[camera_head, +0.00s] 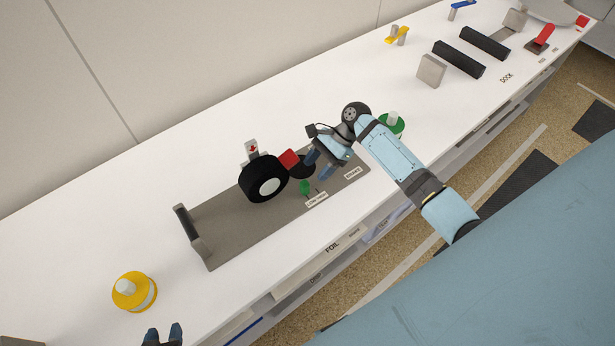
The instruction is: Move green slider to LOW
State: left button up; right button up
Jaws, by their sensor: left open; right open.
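The green slider (305,187) is a small green knob on the grey plate (225,236) of the web station, just behind a small white label (316,199) whose print is too small to read surely. It stands near the left end of what seems a short dark slot. My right gripper (318,170) is open, just right of and behind the slider, beside a red block (288,160) and a black round part (303,167). I cannot tell whether it touches them. My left gripper (163,336) is open and empty at the bottom edge, far from the slider.
A black roll (263,180) with a pale core stands left of the slider. A green container (392,124) stands partly behind my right arm. Black bars (458,59) lie at the back right. The left tabletop is mostly clear.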

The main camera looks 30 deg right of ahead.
jog(key=v, duration=0.7)
jog(key=shift+d+r, duration=0.2)
